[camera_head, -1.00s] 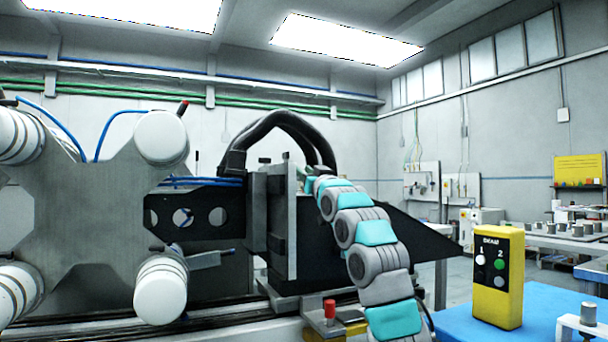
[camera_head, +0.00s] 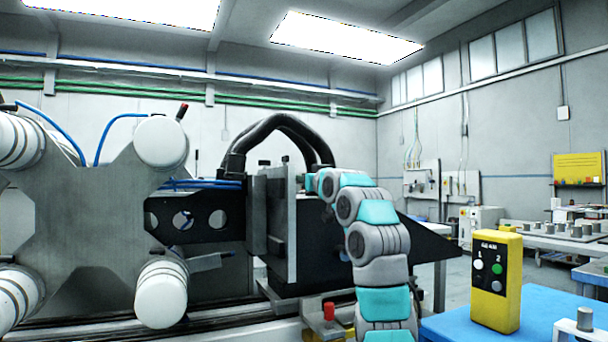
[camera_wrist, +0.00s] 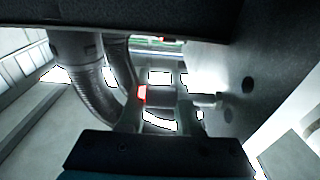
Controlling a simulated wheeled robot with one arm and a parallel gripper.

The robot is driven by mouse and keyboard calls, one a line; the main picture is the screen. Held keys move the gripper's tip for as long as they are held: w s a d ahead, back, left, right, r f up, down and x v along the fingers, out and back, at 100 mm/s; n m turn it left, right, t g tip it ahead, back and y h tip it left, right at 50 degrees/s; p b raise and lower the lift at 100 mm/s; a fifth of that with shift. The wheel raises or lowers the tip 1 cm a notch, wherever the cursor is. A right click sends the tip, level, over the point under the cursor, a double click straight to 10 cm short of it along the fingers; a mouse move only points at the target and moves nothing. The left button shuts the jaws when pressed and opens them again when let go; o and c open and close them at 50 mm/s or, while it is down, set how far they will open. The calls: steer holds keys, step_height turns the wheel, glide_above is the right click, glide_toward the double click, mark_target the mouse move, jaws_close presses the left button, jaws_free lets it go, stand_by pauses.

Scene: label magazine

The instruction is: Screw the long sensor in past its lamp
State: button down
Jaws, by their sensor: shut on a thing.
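The sensor (camera_wrist: 163,96) shows in the wrist view as a short grey cylinder lying sideways, with a glowing red lamp (camera_wrist: 143,94) at its left end. Its narrow right end (camera_wrist: 208,100) points at a grey metal plate (camera_wrist: 238,70) with dark holes; I cannot tell whether it sits in one. My gripper (camera_wrist: 160,112) is shut on the sensor, its fingers rising from the dark palm at the bottom. In the head view my arm reaches to the upright plate (camera_head: 291,225) of the machine; the sensor and fingertips cannot be made out there.
Thick black hoses (camera_head: 283,122) arch over the machine; ribbed hoses (camera_wrist: 92,85) hang left of the sensor in the wrist view. A dark triangular panel (camera_head: 425,240) stands behind my arm. A yellow box (camera_head: 497,285) with buttons stands on a blue surface (camera_head: 450,325) at right.

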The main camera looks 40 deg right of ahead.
steer(key=shift+w+f+g+p, duration=0.2)
steer(key=shift+f+g+p, duration=0.15)
steer(key=shift+g+p, duration=0.35)
steer(key=shift+f+g+y+p, duration=0.1)
steer(key=shift+g+y+p, duration=0.25)
steer(key=shift+g+y, duration=0.05)
steer(key=shift+w+d+g+p, duration=0.1)
steer(key=shift+w+g+p, duration=0.05)
steer(key=shift+g+p, duration=0.25)
steer(key=shift+s+f+g+p, duration=0.2)
steer(key=shift+f+g+p, duration=0.2)
steer(key=shift+g, duration=0.2)
steer(key=c, duration=0.6)
jaws_free()
steer(key=shift+s, duration=0.1)
